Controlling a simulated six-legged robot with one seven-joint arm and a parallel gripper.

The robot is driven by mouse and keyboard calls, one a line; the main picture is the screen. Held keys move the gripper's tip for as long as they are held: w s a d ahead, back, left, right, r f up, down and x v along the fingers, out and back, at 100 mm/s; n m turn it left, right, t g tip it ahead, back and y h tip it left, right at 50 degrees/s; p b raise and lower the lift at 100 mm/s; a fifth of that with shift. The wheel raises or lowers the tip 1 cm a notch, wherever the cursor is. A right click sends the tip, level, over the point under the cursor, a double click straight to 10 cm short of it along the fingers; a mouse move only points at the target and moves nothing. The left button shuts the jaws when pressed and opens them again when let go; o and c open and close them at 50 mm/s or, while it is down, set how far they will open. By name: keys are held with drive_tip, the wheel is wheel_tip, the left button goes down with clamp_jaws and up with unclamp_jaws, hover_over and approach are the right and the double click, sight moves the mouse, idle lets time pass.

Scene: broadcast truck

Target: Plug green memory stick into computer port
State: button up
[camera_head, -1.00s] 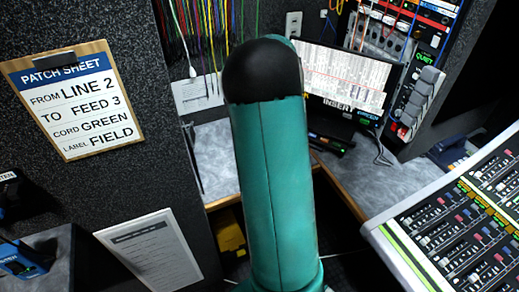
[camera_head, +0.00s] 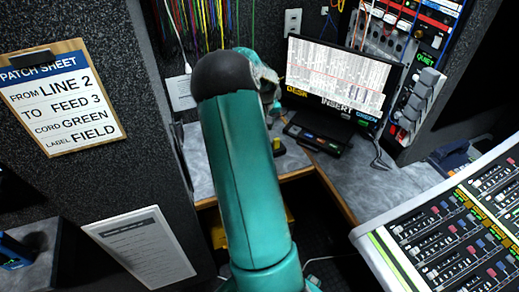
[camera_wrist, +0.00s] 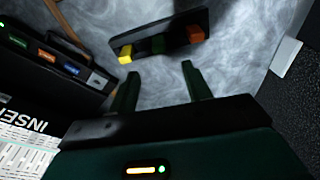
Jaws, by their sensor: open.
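In the wrist view, my gripper (camera_wrist: 160,69) is open and empty, its two dark green fingers apart. Just beyond the fingertips is a dark holder (camera_wrist: 180,30) with a yellow stick (camera_wrist: 125,54), a green memory stick (camera_wrist: 158,44) and an orange-red stick (camera_wrist: 196,34). The green stick is in the middle, roughly in line with the gap between the fingers and apart from them. At the left is a black computer box (camera_wrist: 75,85) with coloured labels on its front; it also shows below the monitor in the head view (camera_head: 318,138). Its port openings are too small to make out.
The monitor (camera_head: 340,75) stands at the desk's back, its lower edge reading "INSERT". Grey desk surface (camera_head: 375,190) is clear at the right. A mixing console (camera_head: 450,220) stands front right; a partition with a patch sheet (camera_head: 65,98) stands left. Cords hang at the back.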

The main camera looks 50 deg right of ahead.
drive_tip(key=f, duration=0.6)
drive_tip(key=shift+w+d+f, duration=0.1)
drive_tip(key=shift+w+d, duration=0.05)
drive_tip(key=shift+w, duration=0.1)
drive_tip(key=f, duration=0.5)
drive_tip(key=shift+w+d, duration=0.35)
drive_tip(key=shift+c, duration=0.4)
drive_tip(key=c, duration=1)
